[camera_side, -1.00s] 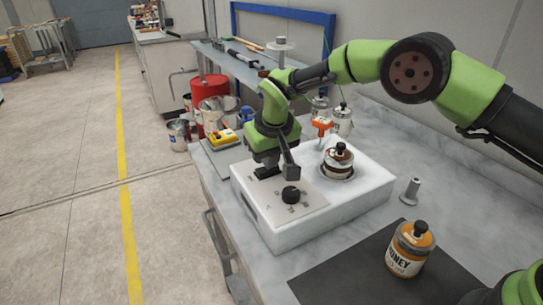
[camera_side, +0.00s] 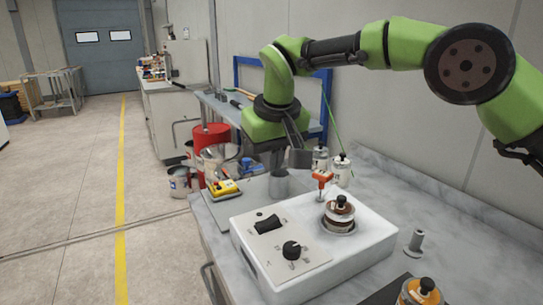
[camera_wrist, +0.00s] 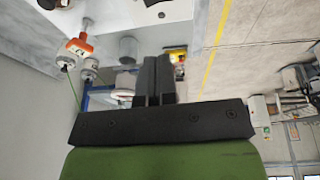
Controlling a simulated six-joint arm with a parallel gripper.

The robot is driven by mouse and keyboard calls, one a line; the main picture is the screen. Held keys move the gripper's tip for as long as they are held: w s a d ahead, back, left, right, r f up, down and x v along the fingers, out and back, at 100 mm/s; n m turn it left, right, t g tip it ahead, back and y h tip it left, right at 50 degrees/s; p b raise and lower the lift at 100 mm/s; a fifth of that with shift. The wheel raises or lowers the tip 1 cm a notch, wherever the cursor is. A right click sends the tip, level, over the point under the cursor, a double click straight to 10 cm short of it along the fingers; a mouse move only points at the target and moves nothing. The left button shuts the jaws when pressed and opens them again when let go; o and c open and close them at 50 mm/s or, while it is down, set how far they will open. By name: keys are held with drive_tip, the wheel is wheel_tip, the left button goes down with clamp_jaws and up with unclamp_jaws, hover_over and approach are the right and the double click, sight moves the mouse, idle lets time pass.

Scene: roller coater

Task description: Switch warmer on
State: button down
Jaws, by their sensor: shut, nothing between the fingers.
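The warmer is a white box (camera_side: 372,241) on the marble bench in the side view. Its grey panel has a black rocker switch (camera_side: 268,224) and a round black dial (camera_side: 291,249). I cannot read for sure which way the rocker is set. A brown jar with a black knob (camera_side: 340,214) sits in the round well of the warmer. My gripper (camera_wrist: 156,58) is shut and empty, its two dark fingers side by side in the wrist view.
A grey cylinder (camera_side: 279,184) stands behind the warmer, near an orange-topped item (camera_side: 322,179) and bottles (camera_side: 342,170). A yellow button box (camera_side: 224,188) lies at the left. A grey spool-shaped piece (camera_side: 415,242) and an orange-labelled jar (camera_side: 420,292) are at the right.

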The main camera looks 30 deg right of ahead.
sight(274, 215)
drive_tip(key=shift+r, duration=0.1)
drive_tip(key=shift+d+r, duration=0.3)
drive_tip(key=shift+d, duration=0.4)
drive_tip(key=shift+f, duration=0.1)
drive_tip(key=x, duration=1.2)
drive_tip(key=shift+s+d+f, duration=0.2)
drive_tip(key=shift+s+f, duration=0.1)
drive_tip(key=shift+d+f, duration=0.1)
drive_tip(key=shift+f, duration=0.5)
